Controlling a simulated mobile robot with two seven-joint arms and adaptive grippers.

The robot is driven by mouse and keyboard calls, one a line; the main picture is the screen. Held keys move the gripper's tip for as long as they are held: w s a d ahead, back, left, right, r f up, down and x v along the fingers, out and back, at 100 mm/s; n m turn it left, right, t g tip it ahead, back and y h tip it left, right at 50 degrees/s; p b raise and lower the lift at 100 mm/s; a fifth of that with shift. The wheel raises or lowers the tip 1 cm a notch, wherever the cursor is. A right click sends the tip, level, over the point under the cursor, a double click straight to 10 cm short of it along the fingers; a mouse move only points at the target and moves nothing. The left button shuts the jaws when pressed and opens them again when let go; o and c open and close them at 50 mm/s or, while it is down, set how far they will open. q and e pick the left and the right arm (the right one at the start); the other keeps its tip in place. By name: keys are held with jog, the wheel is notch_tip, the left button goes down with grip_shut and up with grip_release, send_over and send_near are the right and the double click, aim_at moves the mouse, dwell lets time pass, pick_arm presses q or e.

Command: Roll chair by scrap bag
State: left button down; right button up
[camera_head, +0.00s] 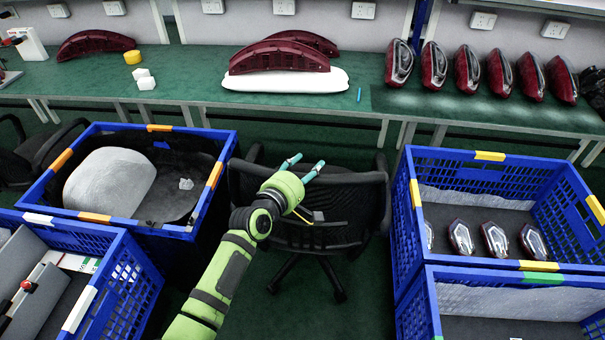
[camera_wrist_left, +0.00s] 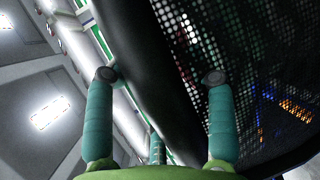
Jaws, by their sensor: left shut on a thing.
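The black office chair (camera_head: 358,208) stands in the middle of the head view, in front of the green bench, with its mesh back toward me. My left gripper (camera_head: 308,166) is at the top edge of the backrest and shut on it. In the left wrist view the backrest's dark rim and mesh (camera_wrist_left: 265,60) pass between the two teal fingers. A black bag-like liner (camera_head: 182,190) with a pale grey piece in it fills the blue crate to the left; I cannot tell if it is the scrap bag. My right gripper is out of view.
Blue crates (camera_head: 75,215) stand left of the chair, and crates with lamps (camera_head: 405,225) stand right. The green bench (camera_head: 190,85) behind holds red tail lamps. A second dark chair (camera_head: 45,150) is at the far left.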

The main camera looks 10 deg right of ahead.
pick_arm(q)
jog(key=shift+w+r, duration=0.1)
jog(key=shift+r, duration=0.15)
jog(key=c, duration=0.6)
grip_release()
jog(key=shift+o, duration=0.9)
jog(key=shift+w+f, duration=0.2)
jog(key=shift+d, duration=0.1)
jog(key=shift+s+a, duration=0.4)
jog(key=shift+s, duration=0.15)
jog(key=v, duration=1)
jog(key=shift+s+a, duration=0.25)
jog(key=shift+a, duration=0.05)
